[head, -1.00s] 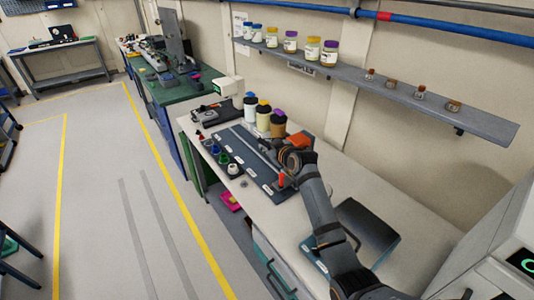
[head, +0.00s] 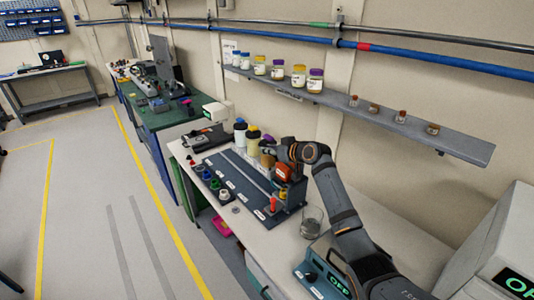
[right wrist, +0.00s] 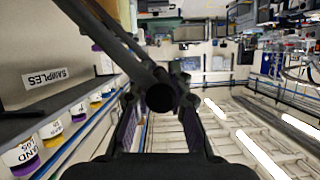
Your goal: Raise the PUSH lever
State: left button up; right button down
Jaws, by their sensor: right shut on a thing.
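In the right wrist view a dark lever bar (right wrist: 112,42) runs down from the upper left to a round black knob (right wrist: 160,97). The knob sits between the two fingers of my right gripper (right wrist: 158,118), which are shut on it. In the head view my right gripper (head: 270,150) is raised above the back right part of a dark panel (head: 236,184); the lever there is mostly hidden by the gripper. No PUSH label can be read. My left gripper is in neither view.
Bottles (head: 253,138) stand close behind the gripper. A red upright handle (head: 273,203) is at the panel's right end. A glass beaker (head: 311,222) and a teal box (head: 318,278) with a green display are near my arm. A shelf (head: 390,118) runs along the wall.

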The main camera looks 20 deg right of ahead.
jog(key=shift+r, duration=0.1)
jog(key=c, duration=1.4)
grip_release()
jog(key=shift+d, duration=0.1)
jog(key=shift+c, duration=0.2)
jog(key=shift+o, duration=0.8)
jog(key=shift+w, duration=0.1)
jog(key=shift+s+d, duration=0.1)
jog(key=shift+s, duration=0.15)
jog(key=v, duration=0.7)
